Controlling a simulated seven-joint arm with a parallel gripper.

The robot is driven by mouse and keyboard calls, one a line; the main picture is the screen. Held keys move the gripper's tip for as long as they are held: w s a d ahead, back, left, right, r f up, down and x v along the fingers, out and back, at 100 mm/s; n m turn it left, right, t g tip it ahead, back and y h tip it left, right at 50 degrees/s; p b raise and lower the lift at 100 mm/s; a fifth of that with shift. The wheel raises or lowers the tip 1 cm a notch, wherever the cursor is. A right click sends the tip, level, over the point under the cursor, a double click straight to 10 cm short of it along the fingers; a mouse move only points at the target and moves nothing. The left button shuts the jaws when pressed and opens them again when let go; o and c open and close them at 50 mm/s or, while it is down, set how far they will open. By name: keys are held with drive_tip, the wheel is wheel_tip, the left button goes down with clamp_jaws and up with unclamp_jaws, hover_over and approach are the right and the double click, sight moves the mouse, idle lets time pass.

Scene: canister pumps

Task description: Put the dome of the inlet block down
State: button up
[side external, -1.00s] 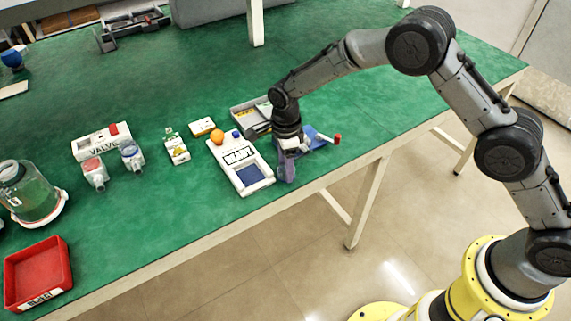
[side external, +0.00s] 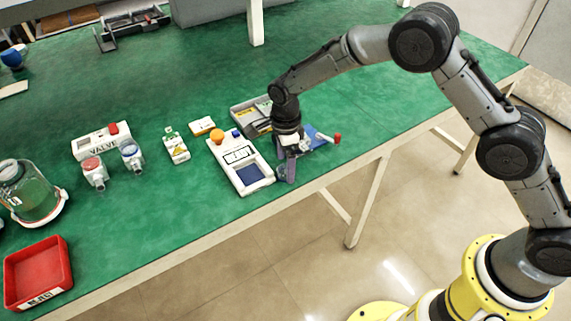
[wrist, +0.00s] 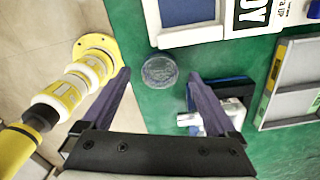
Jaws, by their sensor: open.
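A clear round dome (wrist: 160,71) shows in the wrist view, seemingly resting on the green table near its edge. My gripper (wrist: 158,73) is open, with a purple finger on each side of the dome and a visible gap at both sides. In the side external view my gripper (side external: 287,168) points down beside the white READY board, and the dome cannot be made out there. A blue item with a silvery fitting (wrist: 222,104), perhaps the inlet block, lies right of the fingers in the wrist view. It is partly hidden by the right finger.
The white READY board (side external: 250,187) lies just left of my gripper. A grey compartment tray (side external: 243,109) is behind. A red-tipped lever (side external: 337,138) sticks out to the right. The table edge is close in front. A red bin (side external: 38,273) stands far left.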

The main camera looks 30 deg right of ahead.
sight(285, 168)
wheel_tip(285, 168, up, 11)
idle(0.3)
drive_tip(key=shift+r, duration=0.1)
drive_tip(key=s+d+r+n+t, duration=0.3)
drive_tip(key=s+d+r+n, duration=0.8)
drive_tip(key=s+r, duration=0.45)
drive_tip(key=s+d+n+t, duration=0.1)
drive_tip(key=s+d+n, duration=0.2)
drive_tip(key=s, duration=0.6)
drive_tip(key=s+d+n+t, duration=0.1)
drive_tip(key=s+d+n, duration=0.3)
drive_tip(key=s+n, duration=0.3)
drive_tip(key=shift+s+d+f+t, duration=0.15)
drive_tip(key=shift+s+f+t, duration=0.2)
drive_tip(key=shift+s, duration=0.7)
